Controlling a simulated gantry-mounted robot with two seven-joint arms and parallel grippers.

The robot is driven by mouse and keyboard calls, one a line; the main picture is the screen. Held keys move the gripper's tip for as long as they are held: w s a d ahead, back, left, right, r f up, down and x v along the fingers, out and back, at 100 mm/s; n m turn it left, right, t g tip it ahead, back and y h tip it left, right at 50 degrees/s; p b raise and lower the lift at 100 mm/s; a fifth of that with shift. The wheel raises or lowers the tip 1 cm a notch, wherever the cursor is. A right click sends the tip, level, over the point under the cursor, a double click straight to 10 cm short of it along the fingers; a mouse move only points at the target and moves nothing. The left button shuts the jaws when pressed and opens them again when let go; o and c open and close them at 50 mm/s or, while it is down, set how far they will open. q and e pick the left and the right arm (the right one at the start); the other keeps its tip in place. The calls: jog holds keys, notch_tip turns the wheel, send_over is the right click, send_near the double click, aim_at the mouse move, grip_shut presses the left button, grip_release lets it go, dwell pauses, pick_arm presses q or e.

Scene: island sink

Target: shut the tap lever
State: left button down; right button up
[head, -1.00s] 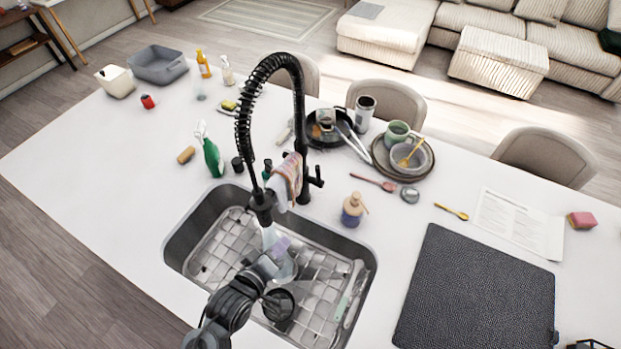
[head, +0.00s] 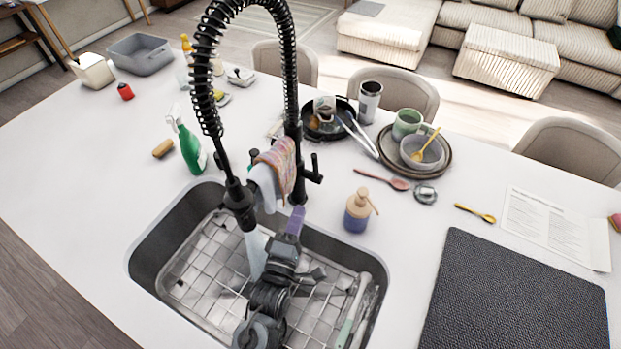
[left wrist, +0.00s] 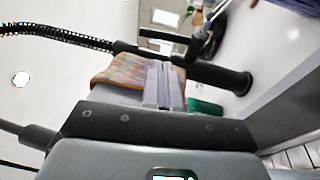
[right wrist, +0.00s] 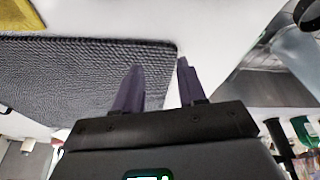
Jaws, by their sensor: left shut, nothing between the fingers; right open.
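The black tap (head: 290,100) stands behind the sink, with a tall spring neck and a spray head (head: 238,200) over the basin. A pale stream of water (head: 255,250) falls from the head. The tap lever (head: 314,170) sticks out on the right side of the tap body, its handle pointing up. A patterned cloth (head: 277,165) hangs on the tap. My left gripper (head: 297,216) is shut and empty, just in front of the tap base, below the lever. In the left wrist view its fingers (left wrist: 164,85) overlap the cloth. My right gripper (right wrist: 158,82) is open and empty.
The sink (head: 150,262) holds a wire rack and long utensils at its right. A soap bottle (head: 357,212) stands right of the tap; a green spray bottle (head: 190,148) is left. A pan (head: 325,133) and stacked dishes (head: 440,165) lie behind. A dark mat (head: 515,295) lies right.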

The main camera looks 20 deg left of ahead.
aim_at(315, 167)
pick_arm(q)
jog(key=w+b, duration=0.1)
jog(key=w, duration=0.2)
jog(key=w+r+b, duration=0.1)
jog(key=w, duration=0.3)
jog(key=w+a+b, duration=0.1)
jog(key=w, duration=0.3)
jog(key=shift+w+r, duration=0.15)
jog(key=shift+r, duration=0.2)
pick_arm(e)
jog(key=x, duration=0.3)
jog(key=shift+s+a, duration=0.1)
jog(key=shift+s, duration=0.15)
pick_arm(q)
jog(key=shift+r, duration=0.1)
